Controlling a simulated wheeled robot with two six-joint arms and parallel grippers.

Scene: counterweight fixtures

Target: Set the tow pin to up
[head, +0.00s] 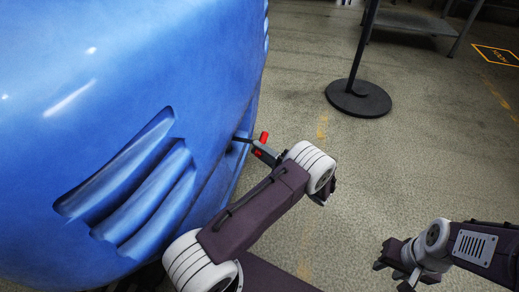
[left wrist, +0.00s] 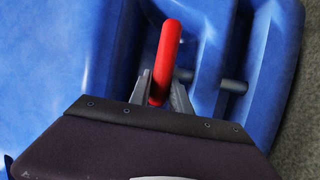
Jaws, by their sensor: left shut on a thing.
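The blue counterweight (head: 150,90) fills the left of the head view. The tow pin's red handle (head: 264,137) sticks out at its right edge, and a dark bar runs from it into the blue body. My left gripper (head: 262,151) is at the handle. In the left wrist view, its two grey fingers (left wrist: 163,92) are shut on the red handle (left wrist: 166,55), one on each side. The handle stands nearly upright in that view, leaning slightly right. A dark rod (left wrist: 233,86) shows in the blue recess to the right. My right gripper (head: 393,270) looks open and empty, away from the counterweight.
A black post on a round base (head: 358,98) stands on the floor behind. A grey metal table (head: 410,20) is at the back right. A yellow-marked floor sign (head: 497,55) lies at the far right. The speckled floor between is clear.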

